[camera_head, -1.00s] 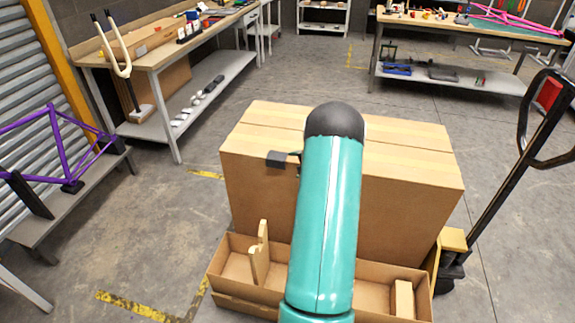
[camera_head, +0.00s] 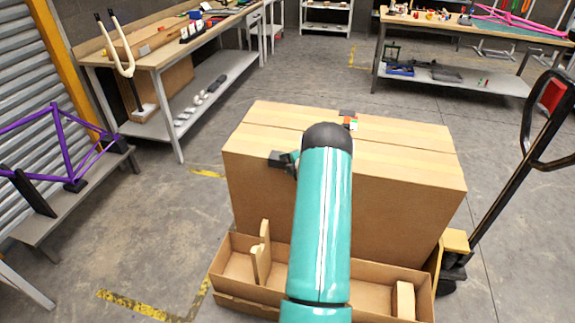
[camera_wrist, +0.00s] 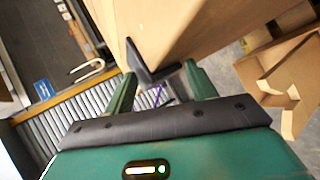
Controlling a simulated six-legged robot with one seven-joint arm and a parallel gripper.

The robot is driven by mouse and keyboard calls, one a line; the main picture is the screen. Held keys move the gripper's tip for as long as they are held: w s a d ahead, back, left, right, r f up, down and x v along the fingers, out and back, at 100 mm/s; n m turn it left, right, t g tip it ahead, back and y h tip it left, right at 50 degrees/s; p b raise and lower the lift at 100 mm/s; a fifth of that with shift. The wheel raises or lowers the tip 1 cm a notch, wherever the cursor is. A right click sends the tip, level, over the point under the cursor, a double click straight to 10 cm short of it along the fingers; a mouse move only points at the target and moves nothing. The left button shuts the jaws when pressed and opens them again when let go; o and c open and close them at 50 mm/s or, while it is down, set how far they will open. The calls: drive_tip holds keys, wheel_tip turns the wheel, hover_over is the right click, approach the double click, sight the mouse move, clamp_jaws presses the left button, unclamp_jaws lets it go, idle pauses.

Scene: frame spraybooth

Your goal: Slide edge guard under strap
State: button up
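A large cardboard box (camera_head: 390,205) stands in the middle of the head view. A small black angled piece, apparently the edge guard (camera_head: 280,159), is at its top front edge, left of my arm. In the wrist view the black guard (camera_wrist: 150,74) lies against the box (camera_wrist: 185,25), between the two green fingers of my gripper (camera_wrist: 160,80). The fingers are wide apart; whether they press on the guard's ends is unclear. In the head view my arm hides most of my gripper. I cannot make out the strap clearly.
A low cardboard tray (camera_head: 372,297) lies before the box. A pallet-jack handle (camera_head: 500,190) rises at right.

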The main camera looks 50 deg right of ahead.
drive_tip(key=c, duration=0.5)
drive_tip(key=shift+o, duration=0.9)
drive_tip(key=shift+c, duration=0.3)
drive_tip(key=shift+s, duration=0.1)
drive_tip(key=s+d, duration=0.4)
drive_tip(key=s, duration=0.5)
idle(0.7)
drive_tip(key=shift+s+f, duration=0.1)
drive_tip(key=o, duration=0.9)
drive_tip(key=shift+c, duration=0.2)
